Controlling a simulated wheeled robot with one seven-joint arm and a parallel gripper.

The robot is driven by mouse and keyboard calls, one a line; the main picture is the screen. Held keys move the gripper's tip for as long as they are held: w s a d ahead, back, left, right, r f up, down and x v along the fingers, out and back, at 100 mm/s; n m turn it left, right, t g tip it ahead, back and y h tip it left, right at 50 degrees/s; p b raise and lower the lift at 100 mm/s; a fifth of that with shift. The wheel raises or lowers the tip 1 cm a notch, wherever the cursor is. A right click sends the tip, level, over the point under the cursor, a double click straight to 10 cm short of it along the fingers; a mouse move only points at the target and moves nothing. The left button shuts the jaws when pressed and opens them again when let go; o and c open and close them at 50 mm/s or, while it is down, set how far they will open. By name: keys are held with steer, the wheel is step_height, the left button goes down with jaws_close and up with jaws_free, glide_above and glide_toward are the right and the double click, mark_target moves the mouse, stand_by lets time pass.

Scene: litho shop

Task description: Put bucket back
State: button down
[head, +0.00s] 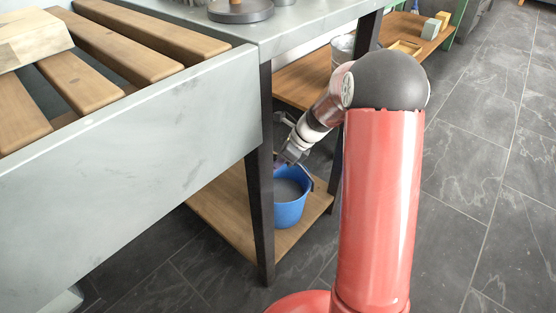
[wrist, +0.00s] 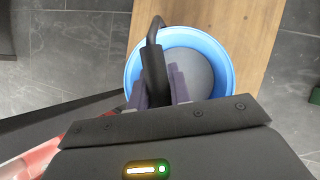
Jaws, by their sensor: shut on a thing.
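A blue bucket (head: 290,205) with a grey inside is upright at the lower wooden shelf (head: 232,212) under the grey bench. It also shows in the wrist view (wrist: 222,62), over the light wooden board. My gripper (head: 292,158) is above the bucket, reaching in under the bench top. In the wrist view, my gripper (wrist: 166,88) is shut on the bucket's dark handle (wrist: 152,62), which stands up at the left part of the rim. I cannot tell whether the bucket's base touches the shelf.
A dark bench leg (head: 263,180) stands just left of the bucket, and another is behind my arm. A higher wooden shelf (head: 305,80) holds a metal pail (head: 342,48). Wooden slats (head: 110,45) span the near left frame. Dark tiled floor at right is clear.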

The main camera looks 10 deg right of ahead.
steer(key=shift+w, duration=0.1)
steer(key=c, duration=1.3)
jaws_free()
steer(key=p+v, duration=0.2)
steer(key=v, duration=1)
steer(key=shift+p, duration=0.35)
steer(key=shift+d, duration=0.1)
